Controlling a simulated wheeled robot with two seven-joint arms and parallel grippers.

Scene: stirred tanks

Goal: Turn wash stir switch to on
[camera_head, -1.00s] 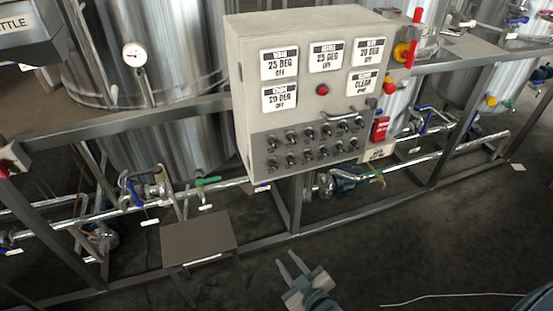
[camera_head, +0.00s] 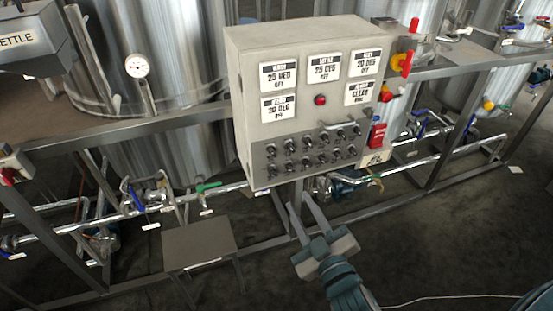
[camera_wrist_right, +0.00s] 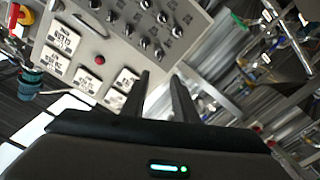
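The grey control box (camera_head: 240,130) hangs on the frame at the centre of the head view, with rows of small black switches (camera_head: 310,148) low on its face. The switch labels are too small to read, so I cannot tell which is the wash stir switch. My right gripper (camera_head: 298,200) is open and empty, below the switches in the head view. In the right wrist view its parted fingers (camera_wrist_right: 162,78) point toward the box, with switches (camera_wrist_right: 145,28) beyond them. My left gripper is not in view.
A red button (camera_head: 320,100) and a metal handle (camera_head: 338,124) are on the box face. Red and yellow controls (camera_head: 404,60) are on its right side. Pipes and valves (camera_head: 150,195) run below, beside a small grey platform (camera_head: 200,240). Steel tanks stand behind.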

